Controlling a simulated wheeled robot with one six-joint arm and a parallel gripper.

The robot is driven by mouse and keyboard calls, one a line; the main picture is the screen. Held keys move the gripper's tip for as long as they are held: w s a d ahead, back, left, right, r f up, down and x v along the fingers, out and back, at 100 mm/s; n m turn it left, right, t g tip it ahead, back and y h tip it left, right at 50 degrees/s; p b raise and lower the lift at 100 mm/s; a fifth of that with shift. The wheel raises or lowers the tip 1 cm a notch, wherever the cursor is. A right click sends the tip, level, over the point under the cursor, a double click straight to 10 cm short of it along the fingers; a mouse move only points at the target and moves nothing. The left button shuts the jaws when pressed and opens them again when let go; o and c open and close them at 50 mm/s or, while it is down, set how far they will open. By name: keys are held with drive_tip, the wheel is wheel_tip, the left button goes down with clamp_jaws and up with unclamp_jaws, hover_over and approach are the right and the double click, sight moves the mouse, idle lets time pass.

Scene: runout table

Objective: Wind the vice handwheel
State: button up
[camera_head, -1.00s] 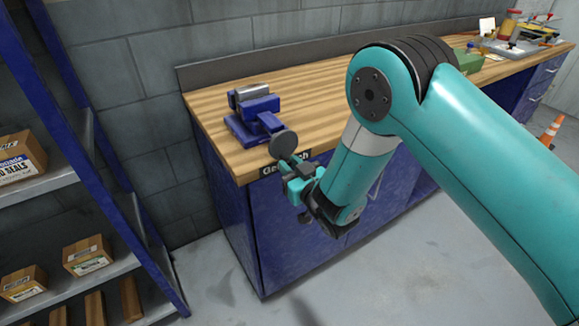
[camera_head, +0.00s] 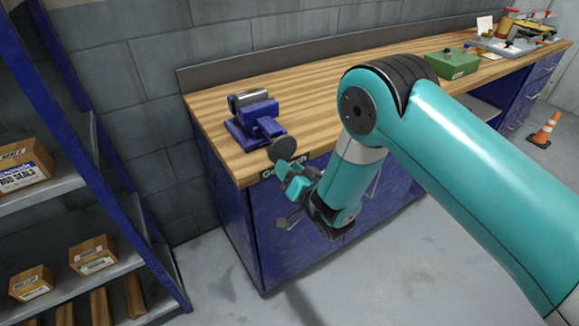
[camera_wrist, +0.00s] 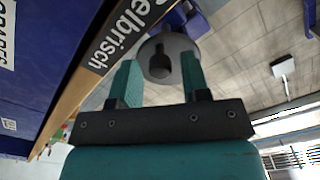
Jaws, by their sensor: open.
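The blue vice (camera_head: 256,118) sits on the near left corner of the wooden workbench (camera_head: 330,105). It holds a grey cylindrical piece in its jaws. Its round grey handwheel (camera_head: 282,149) faces out past the bench's front edge. My gripper (camera_head: 290,176) is just in front of the handwheel. In the wrist view the two teal fingers of my gripper (camera_wrist: 160,85) are apart, and the handwheel (camera_wrist: 178,48) with its dark knob (camera_wrist: 160,66) shows between and beyond them. The knob appears between the fingertips; I cannot tell whether either finger touches it.
A blue shelf rack with cardboard boxes (camera_head: 94,255) stands at the left. A green box (camera_head: 452,63) and trays lie farther along the bench. The bench top beside the vice is clear.

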drive_tip(key=m+p, duration=0.2)
drive_tip(key=m, duration=1.5)
drive_tip(key=shift+f+m+p, duration=0.1)
drive_tip(key=shift+m+p, duration=0.2)
drive_tip(key=shift+c, duration=0.2)
clamp_jaws()
drive_tip(key=n, duration=0.3)
drive_tip(key=shift+w+d+f, duration=0.1)
drive_tip(key=shift+w+d, duration=0.1)
drive_tip(key=shift+d, duration=0.1)
drive_tip(key=shift+n, duration=0.3)
